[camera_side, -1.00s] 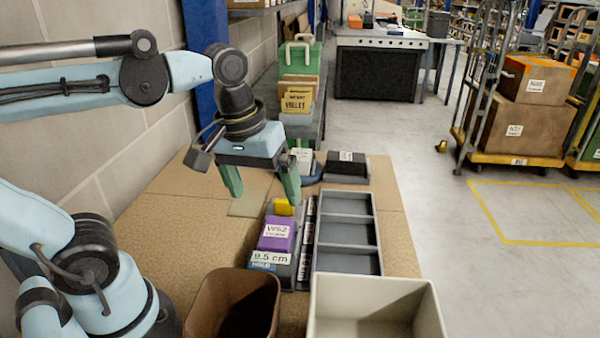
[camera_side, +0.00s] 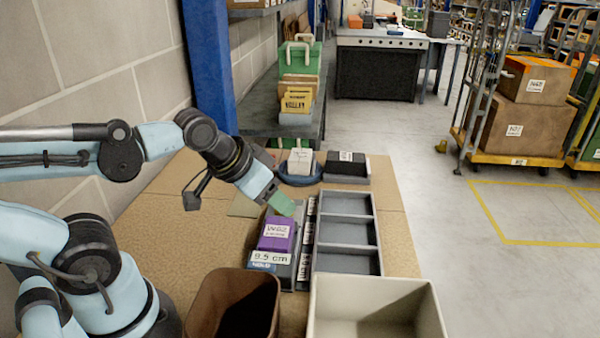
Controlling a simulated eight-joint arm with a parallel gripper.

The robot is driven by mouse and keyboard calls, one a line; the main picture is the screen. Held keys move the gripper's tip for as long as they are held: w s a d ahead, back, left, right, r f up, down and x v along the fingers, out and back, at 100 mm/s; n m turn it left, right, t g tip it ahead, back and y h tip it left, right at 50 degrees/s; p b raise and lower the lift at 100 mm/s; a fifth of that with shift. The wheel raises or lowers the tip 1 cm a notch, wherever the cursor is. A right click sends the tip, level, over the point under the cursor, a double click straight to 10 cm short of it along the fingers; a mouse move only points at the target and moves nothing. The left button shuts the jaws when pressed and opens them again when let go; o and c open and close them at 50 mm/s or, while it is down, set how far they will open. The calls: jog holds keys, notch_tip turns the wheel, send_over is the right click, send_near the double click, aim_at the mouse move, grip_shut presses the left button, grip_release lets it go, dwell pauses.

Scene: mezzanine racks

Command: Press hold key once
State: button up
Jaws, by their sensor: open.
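A grey measuring device stands on the tan bench (camera_side: 390,235). A purple block (camera_side: 277,237) with a white label sits in it. The device's white readout (camera_side: 270,257) shows 9.5 cm. Just below the readout is a blue strip (camera_side: 262,267) with small lettering that seems to read HOLD. My gripper (camera_side: 284,204) has green fingers and is tilted, pointing down and to the right at the device's far end, beyond the purple block. It holds nothing that I can see. The fingers overlap from this side, and I cannot tell whether they touch the device. The yellow piece there is hidden.
A grey tray with three compartments (camera_side: 377,232) lies right of the device. A brown bin (camera_side: 205,300) and a cream bin (camera_side: 435,310) stand in front. A block wall (camera_side: 110,60) bounds the left.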

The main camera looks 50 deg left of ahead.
grip_shut()
dwell(1.2)
